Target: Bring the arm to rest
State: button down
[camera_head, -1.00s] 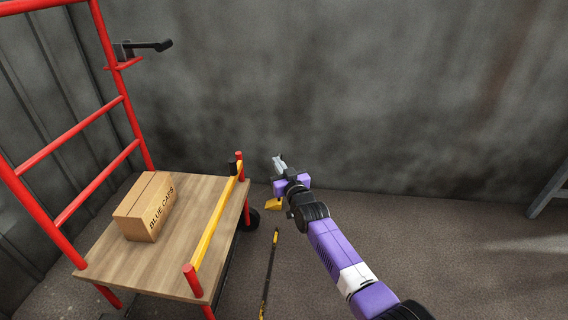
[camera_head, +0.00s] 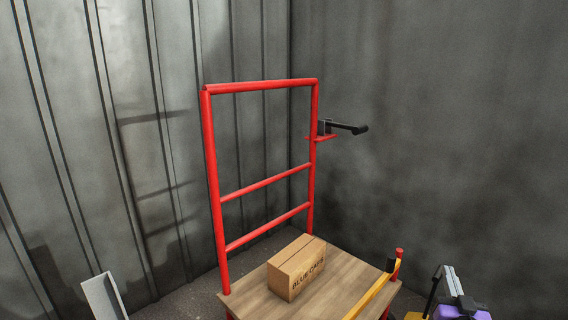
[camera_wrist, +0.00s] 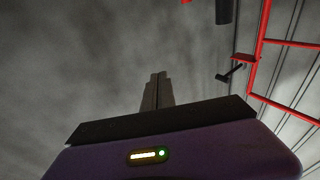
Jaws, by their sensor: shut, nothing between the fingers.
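My gripper (camera_head: 449,281) shows at the lower right of the head view, just right of the cart, with its fingers pointing up. In the wrist view its two fingers (camera_wrist: 155,92) lie together with nothing between them. They point at the bare grey wall and touch nothing. Most of my arm is outside the head view; only a purple part near the gripper shows at the bottom edge.
A red-framed cart (camera_head: 212,190) with a wooden deck (camera_head: 346,274) stands left of my gripper. A cardboard box marked BLUE CAPS (camera_head: 297,268) sits on the deck. A yellow bar (camera_head: 373,290) runs along the deck's right edge. A black handle (camera_head: 345,127) juts from the frame.

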jog(key=s+a+f+m, duration=0.1)
jog(key=s+a+f, duration=0.1)
jog(key=s+a, duration=0.75)
jog(key=s+a+f, duration=0.1)
jog(key=s+a, duration=0.5)
jog(key=s, duration=0.6)
jog(key=s+a+r+n+g+y, duration=0.1)
jog(key=s+a+n+y, duration=0.15)
jog(key=s, duration=0.75)
jog(key=s+a+r+n+g+y, duration=0.1)
jog(key=s+a+g, duration=0.15)
jog(key=s, duration=0.75)
jog(key=s+a+r+n+g+y, duration=0.1)
jog(key=s+a+y, duration=0.15)
jog(key=s, duration=0.85)
notch_tip(320, 180, up, 34)
jog(key=p, duration=3.4)
jog(key=shift+w+a+f+h+p, duration=0.15)
jog(key=shift+w+a+h+p, duration=0.1)
jog(key=shift+w+h+p, duration=0.1)
